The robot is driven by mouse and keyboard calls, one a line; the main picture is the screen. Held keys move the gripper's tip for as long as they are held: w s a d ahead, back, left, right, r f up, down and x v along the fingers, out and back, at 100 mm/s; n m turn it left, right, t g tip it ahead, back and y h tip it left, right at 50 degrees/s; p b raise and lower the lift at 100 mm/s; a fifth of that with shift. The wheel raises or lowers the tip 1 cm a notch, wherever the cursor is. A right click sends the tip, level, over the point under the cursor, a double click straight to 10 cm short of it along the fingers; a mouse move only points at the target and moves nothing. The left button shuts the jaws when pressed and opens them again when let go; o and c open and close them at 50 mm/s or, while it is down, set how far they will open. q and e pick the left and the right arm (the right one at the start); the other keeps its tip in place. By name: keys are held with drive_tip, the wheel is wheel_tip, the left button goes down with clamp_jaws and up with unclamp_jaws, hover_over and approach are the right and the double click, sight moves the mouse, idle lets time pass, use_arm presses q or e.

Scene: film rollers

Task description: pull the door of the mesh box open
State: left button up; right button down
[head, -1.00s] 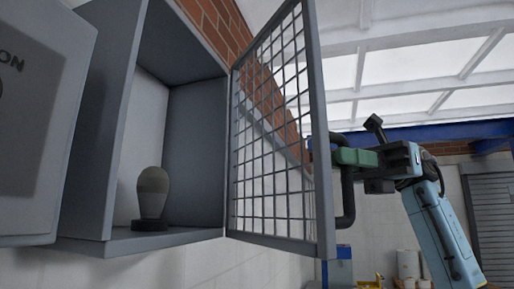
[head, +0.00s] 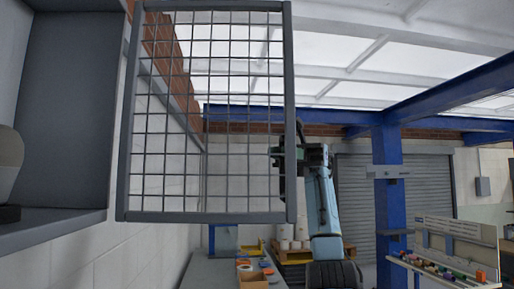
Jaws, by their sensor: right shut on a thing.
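The grey mesh box (head: 68,110) fills the left edge of the head view, its front open. Its mesh door (head: 208,217), a grey frame with a wire grid, stands swung out from the box, facing me nearly flat. My right gripper (head: 284,158) is at the door's right edge, shut on the dark door handle (head: 282,178). The door frame and mesh partly cover the gripper and handle. My left gripper is not in view.
A rounded grey object (head: 9,165) on a dark base stands in the box, cut off by the picture edge. Below the door is a bench (head: 210,272) with small containers. A blue post (head: 389,200) and a shelf with small coloured items (head: 450,268) stand at right.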

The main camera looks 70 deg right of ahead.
drive_tip(key=shift+w+d, duration=0.15)
drive_tip(key=shift+d, duration=0.05)
drive_tip(key=c, duration=1.5)
unclamp_jaws()
drive_tip(key=shift+w, duration=0.1)
drive_tip(key=shift+a, duration=0.1)
